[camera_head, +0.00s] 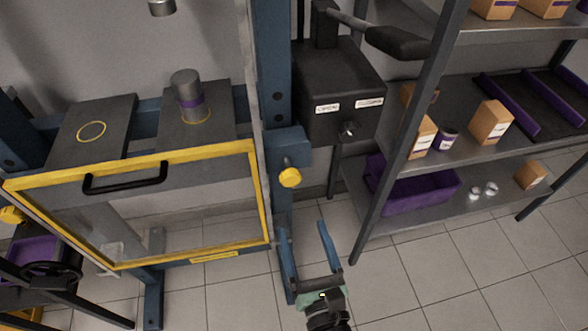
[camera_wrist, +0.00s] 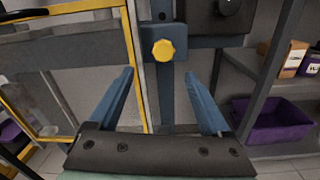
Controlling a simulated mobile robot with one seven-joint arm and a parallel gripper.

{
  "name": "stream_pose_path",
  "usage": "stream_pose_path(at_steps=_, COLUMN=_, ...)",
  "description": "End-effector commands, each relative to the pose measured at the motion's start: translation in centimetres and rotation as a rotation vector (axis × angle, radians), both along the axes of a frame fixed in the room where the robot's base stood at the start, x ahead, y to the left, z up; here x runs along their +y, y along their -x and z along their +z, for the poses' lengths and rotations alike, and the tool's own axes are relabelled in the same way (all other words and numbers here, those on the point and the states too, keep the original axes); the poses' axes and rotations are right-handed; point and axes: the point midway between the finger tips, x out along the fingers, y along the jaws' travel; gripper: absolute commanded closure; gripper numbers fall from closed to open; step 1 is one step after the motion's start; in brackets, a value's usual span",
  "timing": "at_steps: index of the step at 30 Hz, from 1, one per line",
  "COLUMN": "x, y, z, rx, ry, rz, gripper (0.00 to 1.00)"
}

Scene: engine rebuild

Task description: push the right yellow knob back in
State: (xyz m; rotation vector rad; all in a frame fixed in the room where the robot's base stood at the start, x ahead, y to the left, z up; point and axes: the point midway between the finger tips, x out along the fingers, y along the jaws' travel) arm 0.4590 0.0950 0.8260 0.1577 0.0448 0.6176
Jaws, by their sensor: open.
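The right yellow knob (camera_head: 289,177) sticks out from a blue block on the right upright of the press frame. It also shows in the wrist view (camera_wrist: 164,50), above and between my two fingers, with a gap to them. How far it stands out from the block I cannot tell exactly. My gripper (camera_head: 302,232) is open and empty, its two blue fingers pointing up toward the frame, below and a little right of the knob. In the wrist view my gripper (camera_wrist: 162,80) has its fingers spread wide. The left yellow knob (camera_head: 12,215) shows at the far left edge.
A yellow-framed clear guard (camera_head: 262,200) with a black handle stands left of the knob. A dark box with a lever (camera_head: 345,100) hangs above right. A metal shelf (camera_head: 400,220) with boxes and a purple bin (camera_head: 420,195) stands right. The tiled floor in front is clear.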

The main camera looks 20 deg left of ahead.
Motion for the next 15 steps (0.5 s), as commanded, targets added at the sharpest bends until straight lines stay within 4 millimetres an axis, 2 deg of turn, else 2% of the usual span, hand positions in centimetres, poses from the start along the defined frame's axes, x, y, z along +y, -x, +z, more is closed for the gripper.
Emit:
stream_pose_path(at_steps=1, x=-0.1, y=0.1, z=1.0, rx=0.006, ry=-0.001, rz=-0.002, gripper=0.18)
stream_pose_path(at_steps=8, x=-0.6, y=0.3, z=0.2, rx=0.002, ry=0.005, rz=-0.024, gripper=0.18)
stream_pose_path(at_steps=11, x=-0.3, y=-0.2, z=-0.1, rx=0.001, ry=0.005, rz=-0.025, gripper=0.18)
stream_pose_path(at_steps=15, x=1.0, y=-1.9, z=0.0, rx=-0.001, ry=0.005, rz=-0.022, gripper=0.18)
